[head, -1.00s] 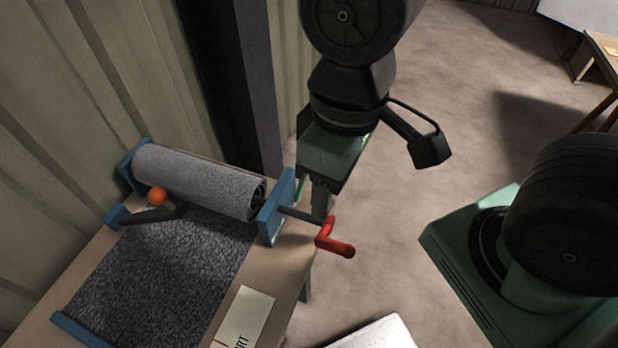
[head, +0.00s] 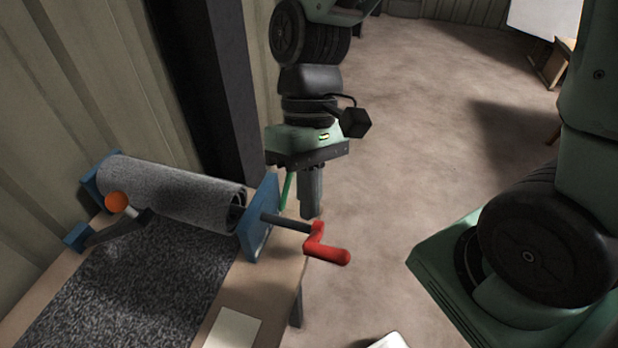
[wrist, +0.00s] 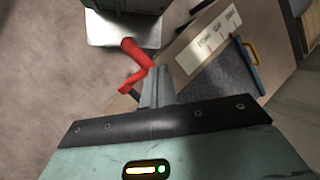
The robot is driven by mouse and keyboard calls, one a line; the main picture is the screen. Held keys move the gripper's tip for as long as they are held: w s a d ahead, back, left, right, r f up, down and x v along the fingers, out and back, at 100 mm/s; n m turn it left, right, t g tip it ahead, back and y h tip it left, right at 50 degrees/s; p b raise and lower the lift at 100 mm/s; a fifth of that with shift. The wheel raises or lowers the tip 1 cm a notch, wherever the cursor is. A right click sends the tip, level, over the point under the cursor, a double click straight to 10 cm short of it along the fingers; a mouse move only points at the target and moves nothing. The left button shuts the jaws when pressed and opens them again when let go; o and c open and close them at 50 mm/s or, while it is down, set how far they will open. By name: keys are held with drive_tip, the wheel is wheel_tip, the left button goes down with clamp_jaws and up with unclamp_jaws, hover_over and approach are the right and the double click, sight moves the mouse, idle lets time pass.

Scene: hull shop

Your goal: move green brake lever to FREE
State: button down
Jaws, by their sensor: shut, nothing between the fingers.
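The green brake lever (head: 287,190) is a thin green bar in the head view, standing beside the blue end plate (head: 264,217) of the roller. Its lower end is hidden by that plate, and its FREE marking cannot be made out. I cannot pick the lever out in the wrist view. My gripper (head: 311,214) points down just right of the lever, with its fingers together and empty. Whether it touches the lever cannot be told. In the wrist view, the gripper's fingers (wrist: 155,88) show close to the red crank.
The red crank (head: 325,246) sticks out right of the end plate, close under my fingers. A grey roll (head: 175,190) and an orange-knobbed lever (head: 117,201) are on the bench (head: 277,290). A dark post (head: 215,90) stands behind.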

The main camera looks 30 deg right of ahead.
drive_tip(key=w+d+f+m+g+y+b, duration=0.2)
drive_tip(key=w+f+m+y+b, duration=0.2)
drive_tip(key=w+f+y+b, duration=0.45)
drive_tip(key=m+t+y+b, duration=0.6)
drive_tip(key=y+b, duration=0.2)
drive_tip(key=b, duration=0.2)
approach(290, 182)
drive_tip(key=s+a, duration=0.1)
drive_tip(key=s, duration=0.1)
drive_tip(key=w+d+f+m+t+y+b, duration=0.1)
drive_tip(key=d+f+m+t, duration=0.1)
drive_tip(key=d, duration=0.3)
drive_tip(key=w+d+f+m+t+y+b, duration=0.1)
drive_tip(key=w+d+f+m+t+b, duration=0.1)
drive_tip(key=d+t, duration=0.3)
drive_tip(key=shift+w+b, duration=0.3)
drive_tip(key=shift+w, duration=0.05)
drive_tip(key=s+r+x, duration=0.1)
drive_tip(key=s+x, duration=0.1)
drive_tip(key=x, duration=1)
drive_tip(key=shift+a+r, duration=0.3)
drive_tip(key=shift+a, duration=0.15)
